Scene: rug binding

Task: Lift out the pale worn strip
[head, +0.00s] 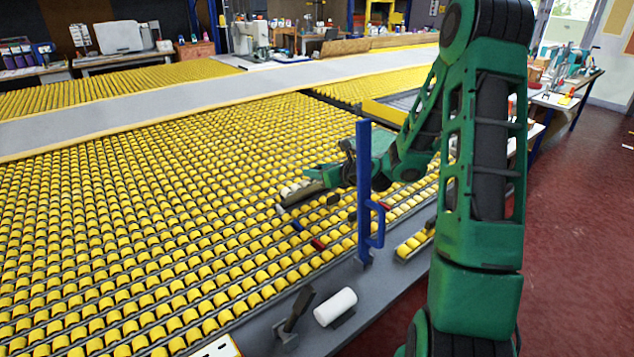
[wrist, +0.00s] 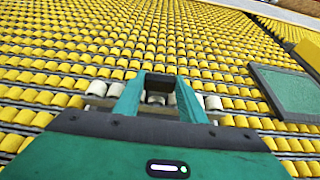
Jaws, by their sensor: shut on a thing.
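The pale worn strip is a short row of whitish rollers; its left end shows in the wrist view (wrist: 97,88), with more pale rollers right of the fingers. In the head view a pale roller (head: 287,191) shows beside the gripper tip. My gripper (wrist: 158,90) is shut on the strip, with a pale roller and a dark block between its green fingers. I cannot tell whether the strip is clear of the bed.
A blue post with a handle (head: 366,190) stands at the bed's edge, close in front of my gripper. A white roll (head: 335,307) and a dark lever (head: 295,312) are on the grey edge. A short strip of yellow rollers (head: 415,243) lies there too. Red floor is at the right.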

